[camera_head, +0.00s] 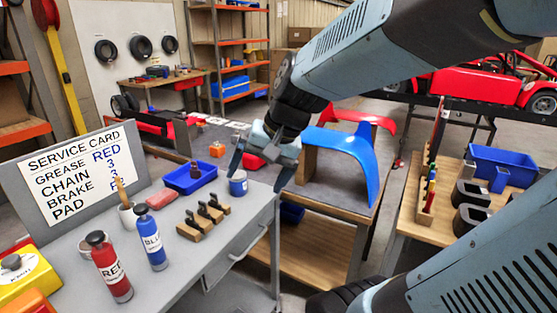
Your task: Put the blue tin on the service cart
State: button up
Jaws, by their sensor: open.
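The blue tin (238,184) is a small upright tin with a blue band and a pale upper part. It stands near the right edge of the grey top of the service cart (182,276), beside the blue tray. My gripper (256,182) is open and points down above that edge. Its left finger is just above and in front of the tin's upper part in the picture, and its right finger is out to the right. Nothing is held. I cannot tell whether the finger touches the tin.
A service card (72,170) stands behind. A table with a blue curved panel (345,160) stands to the right.

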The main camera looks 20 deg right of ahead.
jog(key=s+d+r+n+t+h, duration=0.2)
jog(key=s+d+r+n+h, duration=0.1)
jog(key=s+d+r+n, duration=0.1)
jog(key=shift+s+d+n+h, duration=0.3)
jog(key=shift+s+d, duration=0.35)
jog(key=shift+d, duration=0.1)
dwell(0.7)
